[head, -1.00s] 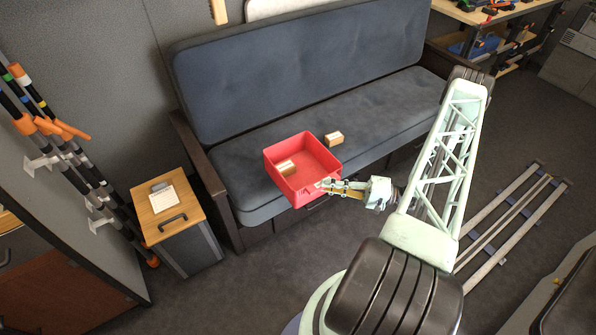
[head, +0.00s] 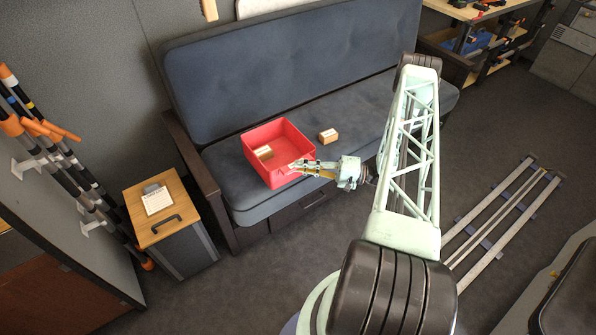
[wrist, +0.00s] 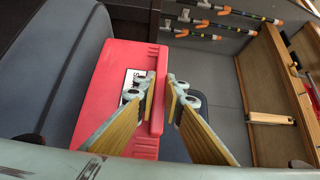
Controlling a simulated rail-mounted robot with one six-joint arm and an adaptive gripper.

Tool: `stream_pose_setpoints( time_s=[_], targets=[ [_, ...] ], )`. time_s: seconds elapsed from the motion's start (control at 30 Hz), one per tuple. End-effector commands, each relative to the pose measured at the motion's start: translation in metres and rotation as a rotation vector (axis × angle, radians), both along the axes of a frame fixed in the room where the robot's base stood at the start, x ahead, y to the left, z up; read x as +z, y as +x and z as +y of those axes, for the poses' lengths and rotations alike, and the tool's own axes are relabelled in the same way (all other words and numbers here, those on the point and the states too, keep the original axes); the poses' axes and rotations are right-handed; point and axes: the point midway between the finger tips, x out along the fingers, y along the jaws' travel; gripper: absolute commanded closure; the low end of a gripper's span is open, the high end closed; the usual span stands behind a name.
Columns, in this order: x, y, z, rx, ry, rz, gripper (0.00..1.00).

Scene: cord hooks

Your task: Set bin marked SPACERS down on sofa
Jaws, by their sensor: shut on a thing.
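The red bin (head: 291,134) is at the left part of the dark blue sofa (head: 365,103), over the seat near its front edge. I cannot tell whether its base touches the cushion. A small cardboard box (head: 264,152) is inside it. My gripper (head: 298,166) is shut on the bin's front right wall. In the wrist view, the fingers (wrist: 164,100) close on the red bin's wall (wrist: 112,75), beside a white label (wrist: 134,77) whose text is partly hidden and hard to read.
Another small cardboard box (head: 328,136) sits on the seat just right of the bin. A wood-topped cabinet (head: 160,206) stands left of the sofa's dark armrest (head: 190,160). The seat's right half is clear. Metal rails (head: 505,210) lie on the floor at right.

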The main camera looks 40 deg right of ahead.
Motion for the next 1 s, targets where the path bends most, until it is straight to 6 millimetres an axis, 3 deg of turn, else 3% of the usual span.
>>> stream_pose_setpoints(
  time_s=[0.53, 0.7, 1.0],
  targets=[
    [0.000, 0.009, 0.000, 0.001, 0.000, -0.001, 1.00],
    [-0.002, 0.020, 0.000, 0.001, 0.000, -0.001, 1.00],
    [-0.033, 0.020, 0.000, 0.000, 0.001, -0.001, 1.00]
  ],
)
